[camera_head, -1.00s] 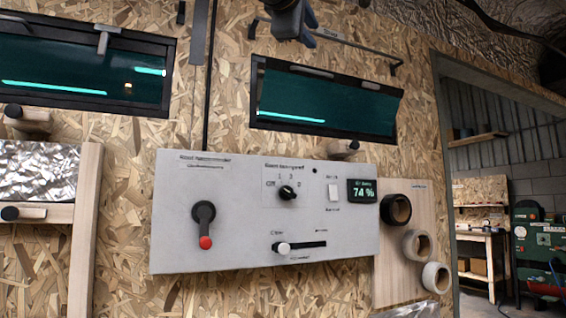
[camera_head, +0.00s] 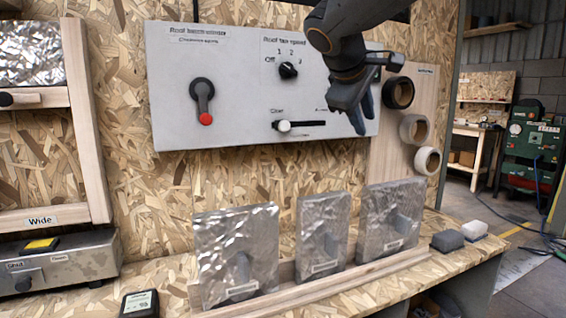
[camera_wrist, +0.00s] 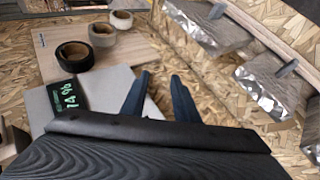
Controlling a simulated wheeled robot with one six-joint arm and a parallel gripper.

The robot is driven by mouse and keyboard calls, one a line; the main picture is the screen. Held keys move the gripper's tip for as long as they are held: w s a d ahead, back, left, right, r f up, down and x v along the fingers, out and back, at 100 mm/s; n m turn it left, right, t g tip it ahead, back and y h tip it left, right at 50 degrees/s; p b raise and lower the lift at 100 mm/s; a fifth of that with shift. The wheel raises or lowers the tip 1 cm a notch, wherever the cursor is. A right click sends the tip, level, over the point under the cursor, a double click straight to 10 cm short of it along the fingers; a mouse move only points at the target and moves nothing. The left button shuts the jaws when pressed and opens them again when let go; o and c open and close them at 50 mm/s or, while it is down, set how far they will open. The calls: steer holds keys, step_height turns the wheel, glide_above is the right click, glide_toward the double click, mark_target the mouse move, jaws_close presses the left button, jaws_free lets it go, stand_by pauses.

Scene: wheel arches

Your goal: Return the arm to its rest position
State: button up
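My gripper (camera_head: 360,122) hangs from my dark arm in front of the right part of the grey control panel (camera_head: 235,75). In the wrist view its two blue fingers (camera_wrist: 161,88) stand apart with nothing between them. The panel carries a red-tipped lever (camera_head: 203,100) pointing down, a black fan-speed knob (camera_head: 288,71) and a white-knobbed slider (camera_head: 283,126) at the left of its slot. My arm hides the panel's display in the head view; it reads 74 % in the wrist view (camera_wrist: 68,95).
Tape rolls (camera_head: 397,92) hang right of the panel. Below, several foil-faced blocks (camera_head: 322,232) stand in a wooden rack on the bench (camera_head: 400,283). A metal box (camera_head: 60,262) sits at left, with a black device (camera_head: 139,304) near the front. A doorway opens at right.

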steer(key=s+d+f+m+g+y, duration=0.1)
steer(key=s+d+f+m+g, duration=0.15)
steer(key=s+f, duration=0.4)
steer(key=s+d+f+m+g+y, duration=0.1)
steer(key=s+d+f+g, duration=0.15)
steer(key=f, duration=0.75)
steer(key=s+d+f+m+g, duration=0.1)
steer(key=s+d+f+m, duration=0.15)
steer(key=s+f, duration=0.4)
steer(key=s+f+m+g+y, duration=0.3)
steer(key=s+f+m, duration=0.3)
steer(key=s+f, duration=0.75)
steer(key=a+r+n+p, duration=0.3)
steer(key=a+p, duration=0.3)
steer(key=shift+w+a+r+p, duration=0.3)
steer(key=shift+w+r+p, duration=0.1)
stand_by(0.6)
